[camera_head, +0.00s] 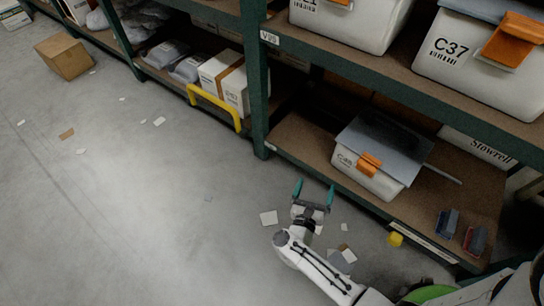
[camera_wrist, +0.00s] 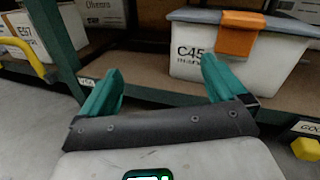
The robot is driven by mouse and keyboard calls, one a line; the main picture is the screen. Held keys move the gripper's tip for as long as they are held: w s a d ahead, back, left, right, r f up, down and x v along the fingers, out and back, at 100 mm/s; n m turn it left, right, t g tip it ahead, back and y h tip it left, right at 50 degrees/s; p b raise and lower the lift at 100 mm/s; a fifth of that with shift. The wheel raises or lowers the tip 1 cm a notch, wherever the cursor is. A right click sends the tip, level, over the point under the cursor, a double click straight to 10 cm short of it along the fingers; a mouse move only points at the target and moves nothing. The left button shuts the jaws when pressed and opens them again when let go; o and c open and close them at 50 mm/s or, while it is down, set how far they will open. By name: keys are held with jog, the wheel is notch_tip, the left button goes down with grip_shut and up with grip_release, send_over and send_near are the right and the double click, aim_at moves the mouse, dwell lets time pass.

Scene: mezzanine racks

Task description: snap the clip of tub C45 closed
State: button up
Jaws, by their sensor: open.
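Tub C45 is a white tub (camera_head: 383,185) with a grey lid (camera_head: 385,145) on the lower rack shelf. Its label and white front also show at the upper right of the wrist view (camera_wrist: 188,70). An orange clip (camera_head: 369,163) sits at its front rim; in the wrist view the clip (camera_wrist: 239,36) hangs over the lid edge. I cannot tell whether it is latched. My gripper (camera_head: 314,191) is open and empty, in front of the shelf and left of the tub. Its teal fingers in the wrist view (camera_wrist: 160,72) point toward the rack, apart from the tub.
A green rack post (camera_head: 257,90) stands left of the tub. The upper shelf holds tub C37 (camera_head: 475,65). A blue item (camera_head: 447,222) and a red item (camera_head: 475,240) are on the lower shelf at right. The left floor is mostly clear.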

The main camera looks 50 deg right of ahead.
jog(key=w+a+r+n+t+y+p, duration=0.7)
jog(key=w+r+n, duration=0.4)
jog(key=r+n, duration=0.2)
jog(key=shift+w+a+n+t+y, duration=0.15)
jog(key=shift+w+n+t+y, duration=0.35)
jog(key=shift+t, duration=0.6)
jog(key=shift+s+a, duration=0.1)
